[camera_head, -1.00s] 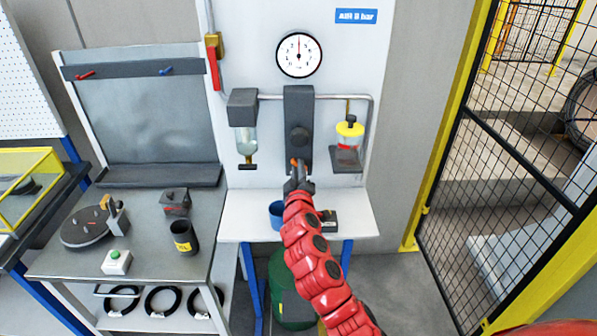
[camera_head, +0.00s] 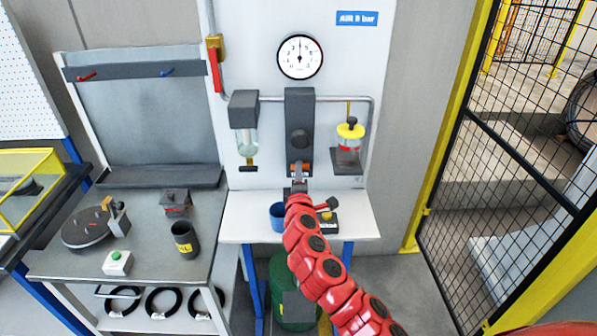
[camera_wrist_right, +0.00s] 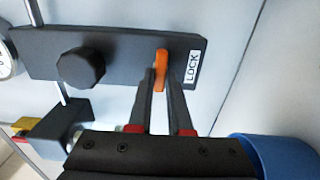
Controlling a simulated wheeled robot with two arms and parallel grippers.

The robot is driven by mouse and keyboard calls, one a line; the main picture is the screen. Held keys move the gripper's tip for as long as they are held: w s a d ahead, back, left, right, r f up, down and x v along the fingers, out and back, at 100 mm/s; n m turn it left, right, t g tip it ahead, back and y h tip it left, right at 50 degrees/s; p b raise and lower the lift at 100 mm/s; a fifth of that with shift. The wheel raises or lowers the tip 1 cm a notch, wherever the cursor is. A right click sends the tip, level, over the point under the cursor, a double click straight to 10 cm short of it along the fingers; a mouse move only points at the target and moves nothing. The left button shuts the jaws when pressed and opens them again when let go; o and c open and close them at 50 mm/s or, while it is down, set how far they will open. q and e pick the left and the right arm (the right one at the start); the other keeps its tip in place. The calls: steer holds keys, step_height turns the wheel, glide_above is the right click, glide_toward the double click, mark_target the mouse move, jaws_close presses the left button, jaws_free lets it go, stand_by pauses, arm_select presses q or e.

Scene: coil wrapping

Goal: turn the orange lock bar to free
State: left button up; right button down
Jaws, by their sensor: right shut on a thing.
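The orange lock bar (camera_head: 299,168) is at the lower end of the dark upright panel (camera_head: 300,105) on the white board. In the right wrist view the bar (camera_wrist_right: 160,62) lies across the panel, beside a white label reading LOCK (camera_wrist_right: 193,67). My right gripper (camera_head: 299,183) reaches it from below in the head view. In the wrist view its fingertips (camera_wrist_right: 161,76) are shut on the bar, one on each side. The fingers hide part of the bar. My left gripper is not in view.
A dark knob (camera_head: 300,139) sits above the bar. A glass bowl unit (camera_head: 244,125) and a yellow-topped one (camera_head: 349,140) flank the panel. A blue cup (camera_head: 277,217) and a small black box (camera_head: 323,223) stand on the white shelf below.

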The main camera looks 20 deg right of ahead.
stand_by(0.5)
steer(key=c, duration=0.8)
jaws_free()
steer(key=shift+c, duration=0.2)
steer(key=shift+s, duration=0.1)
steer(key=b+v, duration=0.1)
steer(key=v, duration=1.6)
steer(key=shift+s, duration=0.1)
steer(key=shift+a, duration=0.1)
